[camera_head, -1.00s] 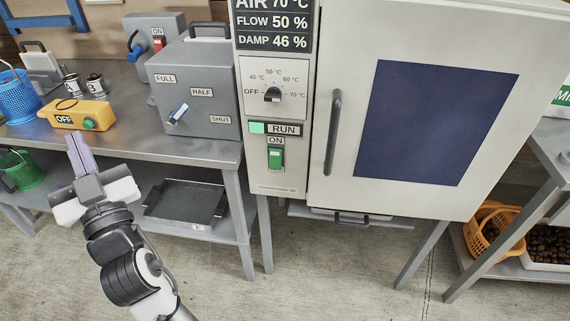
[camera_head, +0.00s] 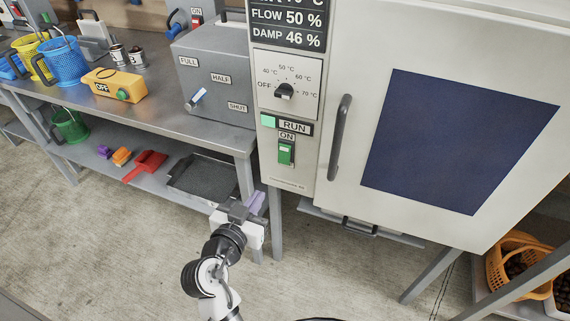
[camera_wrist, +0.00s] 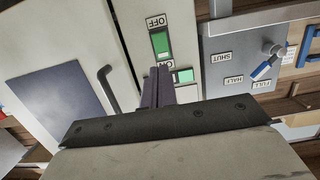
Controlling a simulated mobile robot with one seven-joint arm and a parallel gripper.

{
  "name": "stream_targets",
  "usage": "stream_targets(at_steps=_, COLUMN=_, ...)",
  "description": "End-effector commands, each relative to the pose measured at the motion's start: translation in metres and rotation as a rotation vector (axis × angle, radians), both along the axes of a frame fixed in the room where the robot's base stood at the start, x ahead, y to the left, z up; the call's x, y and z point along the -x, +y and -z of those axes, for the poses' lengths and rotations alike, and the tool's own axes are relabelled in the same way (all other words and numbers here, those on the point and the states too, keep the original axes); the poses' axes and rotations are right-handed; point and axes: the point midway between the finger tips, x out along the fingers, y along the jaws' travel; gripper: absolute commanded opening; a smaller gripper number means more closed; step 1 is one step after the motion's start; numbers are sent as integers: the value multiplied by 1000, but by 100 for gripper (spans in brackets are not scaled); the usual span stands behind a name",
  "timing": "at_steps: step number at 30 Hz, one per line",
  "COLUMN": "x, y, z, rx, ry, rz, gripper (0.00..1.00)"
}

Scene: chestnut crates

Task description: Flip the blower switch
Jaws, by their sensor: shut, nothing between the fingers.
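The green rocker switch (camera_head: 286,153) sits on the dryer's narrow front panel, under an ON label and a lit green RUN lamp (camera_head: 268,121). In the wrist view the green switch (camera_wrist: 160,43) appears upside down beside an OFF label, just beyond my fingertips. I cannot tell from a label that it is the blower's. Another switch, red and under an ON label (camera_head: 197,17), is on a grey box at the back left. My gripper (camera_head: 256,201) is shut and empty, below and left of the green switch and apart from it.
A temperature knob (camera_head: 284,91) is above the lamp. The dryer door's handle (camera_head: 339,137) stands out to the right of the switch. A grey box with a blue-tipped lever (camera_head: 197,98) is on the steel table to the left. Open floor lies below my gripper.

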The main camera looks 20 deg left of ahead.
Motion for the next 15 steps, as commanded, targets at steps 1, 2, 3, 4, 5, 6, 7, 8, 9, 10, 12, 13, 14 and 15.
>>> stream_targets(at_steps=1, x=0, y=-1, z=1, rx=1, ry=1, rz=3, gripper=0)
stream_targets(at_steps=2, x=0, y=-1, z=1, rx=0, ry=1, rz=3, gripper=0)
stream_targets(at_steps=3, x=0, y=-1, z=1, rx=0, ry=1, rz=3, gripper=0)
stream_targets(at_steps=4, x=0, y=0, z=0, rx=0, ry=1, rz=2, gripper=0)
stream_targets(at_steps=5, x=0, y=0, z=0, rx=0, ry=0, rz=2, gripper=0)
stream_targets(at_steps=6, x=0, y=0, z=0, rx=0, ry=0, rz=2, gripper=0)
stream_targets(at_steps=7, x=0, y=0, z=0, rx=0, ry=0, rz=1, gripper=0)
stream_targets(at_steps=8, x=0, y=0, z=0, rx=0, ry=0, rz=1, gripper=0)
stream_targets(at_steps=9, x=0, y=0, z=0, rx=0, ry=0, rz=1, gripper=0)
stream_targets(at_steps=10, x=-1, y=0, z=0, rx=0, ry=0, rz=1, gripper=0)
stream_targets(at_steps=12, x=-5, y=0, z=0, rx=1, ry=-1, rz=1, gripper=0)
stream_targets(at_steps=13, x=-7, y=0, z=0, rx=1, ry=-1, rz=2, gripper=0)
stream_targets(at_steps=14, x=-11, y=-1, z=0, rx=3, ry=-2, rz=3, gripper=0)
stream_targets(at_steps=15, x=-16, y=-1, z=1, rx=2, ry=-1, rz=3, gripper=0)
